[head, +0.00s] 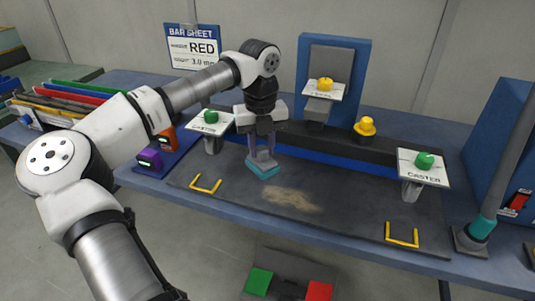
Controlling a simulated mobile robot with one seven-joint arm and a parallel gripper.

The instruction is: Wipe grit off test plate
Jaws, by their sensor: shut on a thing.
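The test plate (233,187) is a dark flat sheet on the blue bench, with a yellow handle near each front corner. A tan patch of grit (292,199) lies near its middle. My gripper (262,152) points down over the plate, left of the grit. It is shut on a teal and grey wiping block (263,168). The block's teal underside is at or just above the plate; I cannot tell whether it touches. The block is apart from the main grit patch.
Two caster pedestals with green knobs (210,117) (424,161) flank the plate. A yellow knob (366,127) and a blue upright fixture (347,45) stand behind. A grey post with a teal band (482,229) is at right. Green and red pedals (318,290) lie below the front edge.

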